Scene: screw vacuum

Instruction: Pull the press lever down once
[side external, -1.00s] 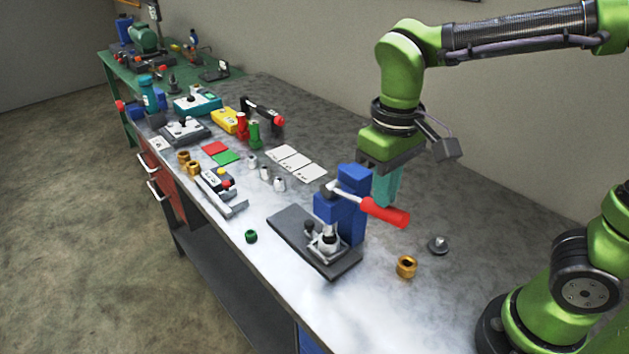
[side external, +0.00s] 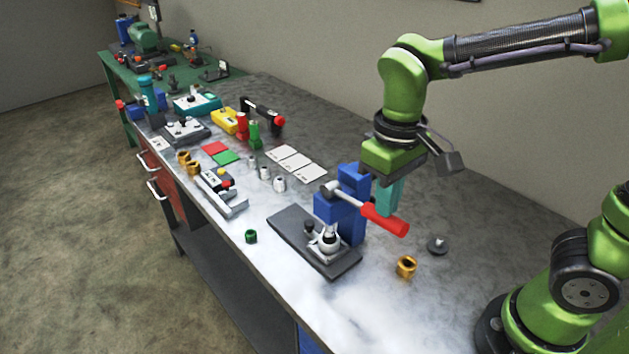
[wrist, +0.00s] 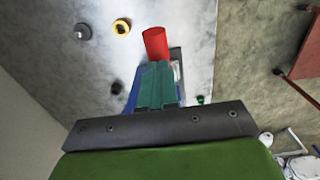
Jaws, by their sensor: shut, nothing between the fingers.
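The blue press (side external: 352,207) stands on a dark base plate (side external: 290,232) near the front of the bench. Its lever has a grey rod and a red handle (side external: 386,220) that slopes down to the right. My gripper (side external: 383,209), with teal fingers, points down right behind the red handle. In the wrist view the shut teal fingers (wrist: 156,88) end beside the red handle (wrist: 156,43), and they hide part of the press. I cannot tell whether the fingers touch the handle.
A brass nut (side external: 406,266) and a grey knob-like part (side external: 437,245) lie right of the press. A green ring (side external: 251,236) lies to its left. White cards (side external: 295,163) and several fixtures stand farther back. The bench's front right is clear.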

